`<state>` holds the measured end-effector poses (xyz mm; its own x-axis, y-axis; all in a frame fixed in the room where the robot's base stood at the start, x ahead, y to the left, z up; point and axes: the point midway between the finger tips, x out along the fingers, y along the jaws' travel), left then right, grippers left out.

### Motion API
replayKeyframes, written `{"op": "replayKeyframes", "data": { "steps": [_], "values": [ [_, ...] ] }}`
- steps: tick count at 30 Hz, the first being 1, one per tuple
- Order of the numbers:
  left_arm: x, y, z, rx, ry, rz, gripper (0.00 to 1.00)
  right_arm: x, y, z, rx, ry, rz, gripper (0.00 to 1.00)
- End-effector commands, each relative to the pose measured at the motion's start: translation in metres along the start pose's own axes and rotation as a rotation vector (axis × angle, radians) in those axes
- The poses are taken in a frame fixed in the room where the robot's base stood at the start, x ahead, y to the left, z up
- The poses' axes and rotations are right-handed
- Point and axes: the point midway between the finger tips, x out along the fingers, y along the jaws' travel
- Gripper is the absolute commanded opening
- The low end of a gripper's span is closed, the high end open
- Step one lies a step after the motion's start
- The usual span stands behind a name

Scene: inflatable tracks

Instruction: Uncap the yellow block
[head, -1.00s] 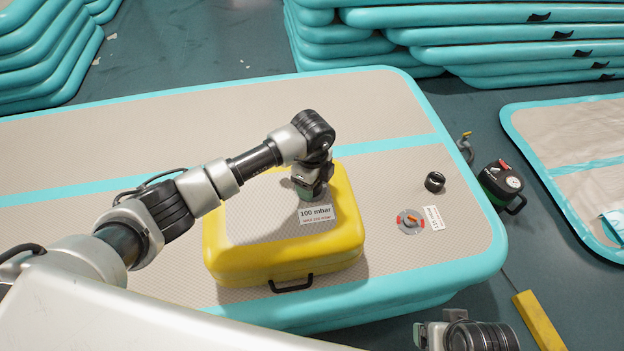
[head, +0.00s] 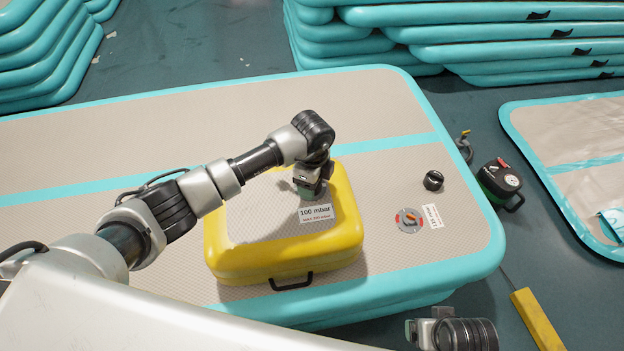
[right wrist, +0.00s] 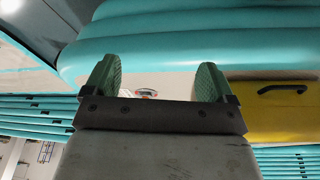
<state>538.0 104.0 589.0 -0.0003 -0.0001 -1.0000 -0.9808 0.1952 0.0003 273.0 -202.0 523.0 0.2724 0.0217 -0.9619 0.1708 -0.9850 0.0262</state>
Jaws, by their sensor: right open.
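The yellow block (head: 285,268) sits on the beige and turquoise mat (head: 385,290). It has a beige top, a black front handle and a "100 mbar" label (head: 317,214). My left gripper (head: 308,192) is down at the block's top, just behind the label. My right gripper (head: 412,331) is at the bottom edge of the head view, off the mat. In the right wrist view it (right wrist: 157,82) is open and empty, with the block (right wrist: 270,125) at right.
A loose black cap (head: 433,180) lies on the mat behind an uncapped valve (head: 409,221) with an orange centre. A pump with a gauge (head: 500,181) stands on the floor beyond the mat's right edge. Stacked turquoise mats (head: 500,35) fill the back.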

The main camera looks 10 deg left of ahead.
Motion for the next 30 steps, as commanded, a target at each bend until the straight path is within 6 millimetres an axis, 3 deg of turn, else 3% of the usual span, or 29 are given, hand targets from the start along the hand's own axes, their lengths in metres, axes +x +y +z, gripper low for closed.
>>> {"op": "replayKeyframes", "data": {
  "steps": [8, 30],
  "values": [
    [-0.001, 0.000, 0.000, -0.022, 0.000, 0.000, 0.38, -0.001, 0.000, 0.001, 0.000, 0.000, -0.001, 0.86],
    [-0.001, -0.001, 0.000, -0.156, 0.001, 0.000, 0.38, 0.037, -0.001, 0.012, -0.008, -0.021, -0.002, 0.86]
  ]
}}
